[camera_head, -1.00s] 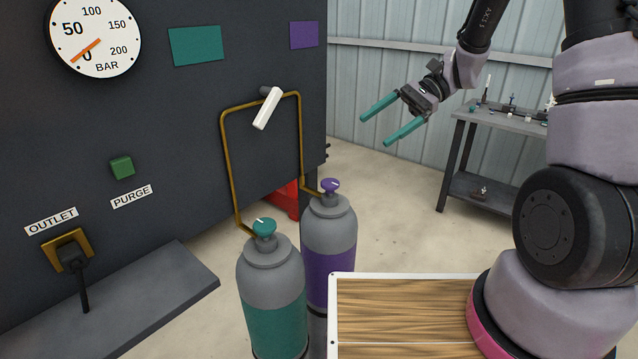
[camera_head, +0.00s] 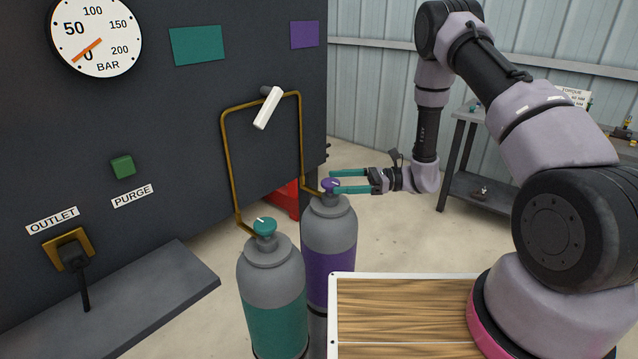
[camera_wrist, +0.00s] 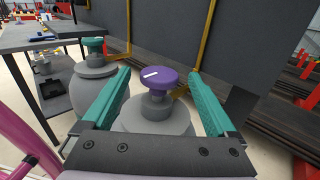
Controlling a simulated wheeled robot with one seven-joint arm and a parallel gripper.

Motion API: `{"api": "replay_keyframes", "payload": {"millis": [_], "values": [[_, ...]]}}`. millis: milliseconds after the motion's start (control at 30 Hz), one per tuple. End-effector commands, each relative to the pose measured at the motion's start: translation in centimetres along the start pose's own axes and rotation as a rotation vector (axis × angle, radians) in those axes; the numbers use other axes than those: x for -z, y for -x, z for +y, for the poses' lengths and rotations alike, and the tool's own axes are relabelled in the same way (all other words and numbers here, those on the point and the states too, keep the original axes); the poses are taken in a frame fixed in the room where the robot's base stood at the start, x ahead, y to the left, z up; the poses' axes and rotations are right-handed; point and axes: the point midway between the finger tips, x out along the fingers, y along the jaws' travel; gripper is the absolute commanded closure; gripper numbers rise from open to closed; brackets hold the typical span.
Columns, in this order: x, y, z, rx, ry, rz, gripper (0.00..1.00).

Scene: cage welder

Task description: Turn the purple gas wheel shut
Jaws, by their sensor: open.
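The purple gas wheel (camera_head: 331,184) sits on top of the grey cylinder with the purple band (camera_head: 329,262). In the wrist view the purple wheel (camera_wrist: 155,77) shows a white mark on its top, pointing to the left and a little toward the bottom. My gripper (camera_head: 345,181) has teal fingers and is open, level with the wheel at its right side. In the wrist view the fingers (camera_wrist: 158,90) stand apart to the left and right of the wheel, with gaps on both sides. Whether the fingertips reach past the wheel is hard to tell.
The teal wheel (camera_head: 264,227) tops the neighbouring cylinder (camera_head: 275,300), close by on the left. Brass pipes (camera_head: 232,165) run up the dark panel behind. A wood-topped surface (camera_head: 400,310) lies in front.

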Motion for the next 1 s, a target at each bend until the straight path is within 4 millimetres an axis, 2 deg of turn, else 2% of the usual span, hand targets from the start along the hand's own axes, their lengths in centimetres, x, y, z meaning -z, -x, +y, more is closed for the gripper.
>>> {"api": "replay_keyframes", "payload": {"millis": [100,300,467,733,933,967,1000], "values": [[0.0,-2.5,0.1,-0.006,0.001,0.002,0.08],[0.0,-5.1,0.1,-0.003,0.001,0.002,0.08],[0.0,-6.0,0.0,0.0,0.001,0.002,0.08],[0.0,-6.1,0.0,0.0,0.001,0.002,0.08],[0.0,-6.1,0.0,0.0,0.001,0.002,0.84],[0.0,-6.1,0.0,0.0,0.001,0.002,0.92],[0.0,-6.1,0.0,0.0,0.001,0.002,0.92]]}}
